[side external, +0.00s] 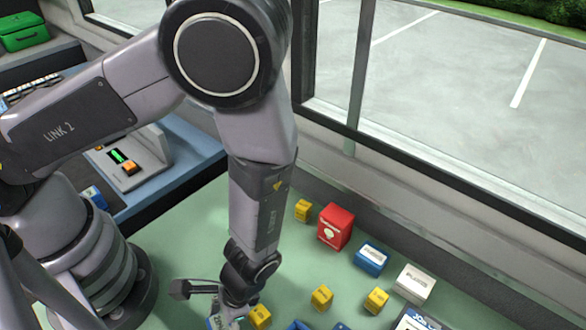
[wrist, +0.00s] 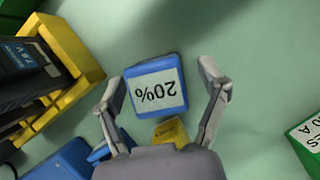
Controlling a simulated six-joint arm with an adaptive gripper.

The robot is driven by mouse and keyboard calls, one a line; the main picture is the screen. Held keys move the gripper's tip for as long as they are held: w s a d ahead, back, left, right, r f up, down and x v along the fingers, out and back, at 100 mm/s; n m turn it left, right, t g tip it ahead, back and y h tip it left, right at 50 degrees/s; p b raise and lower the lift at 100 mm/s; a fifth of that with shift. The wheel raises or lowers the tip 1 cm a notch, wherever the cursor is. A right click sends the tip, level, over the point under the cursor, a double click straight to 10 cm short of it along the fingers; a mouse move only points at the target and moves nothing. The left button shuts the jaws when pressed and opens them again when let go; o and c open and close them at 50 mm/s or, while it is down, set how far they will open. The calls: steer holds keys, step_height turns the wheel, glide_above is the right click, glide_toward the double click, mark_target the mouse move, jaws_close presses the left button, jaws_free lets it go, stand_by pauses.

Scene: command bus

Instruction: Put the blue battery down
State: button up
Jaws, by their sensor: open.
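A blue battery (wrist: 183,96) with a white label reading 20% lies on the green surface in the wrist view, its label upside down in the picture. My gripper (wrist: 158,76) is open, with one finger to the left and one to the right of the battery. Green surface shows between the right finger and the battery; the left finger is close to its side, and I cannot tell if it touches. In the side external view my gripper (side external: 224,318) is low at the bottom edge, and the battery there is mostly hidden.
A yellow and black device (wrist: 82,65) stands left of the battery. A yellow block (wrist: 171,131) is close below it. A green box (wrist: 307,140) lies at right. Yellow blocks (side external: 321,298), a red box (side external: 335,227), a blue box (side external: 371,258) and a white box (side external: 414,282) stand farther right.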

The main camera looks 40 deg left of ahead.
mark_target(220, 322)
steer(key=c, duration=1.3)
steer(key=shift+r, duration=0.1)
step_height(220, 322, up, 9)
steer(key=shift+w+r, duration=0.1)
steer(key=w+a+r+n+h, duration=0.2)
steer(key=w+a+r+n, duration=0.2)
steer(key=w+a, duration=0.35)
steer(key=w+d+f, duration=0.2)
steer(key=w+f, duration=0.1)
steer(key=w+d+f, duration=0.5)
steer(key=w+f, duration=0.1)
steer(key=shift+w+d, duration=0.2)
steer(key=shift+w, duration=0.1)
steer(key=shift+w+d+f, duration=0.25)
steer(key=shift+w+f, duration=0.05)
steer(key=shift+f, duration=0.2)
steer(key=shift+w+f, duration=0.1)
steer(key=shift+f, duration=1.45)
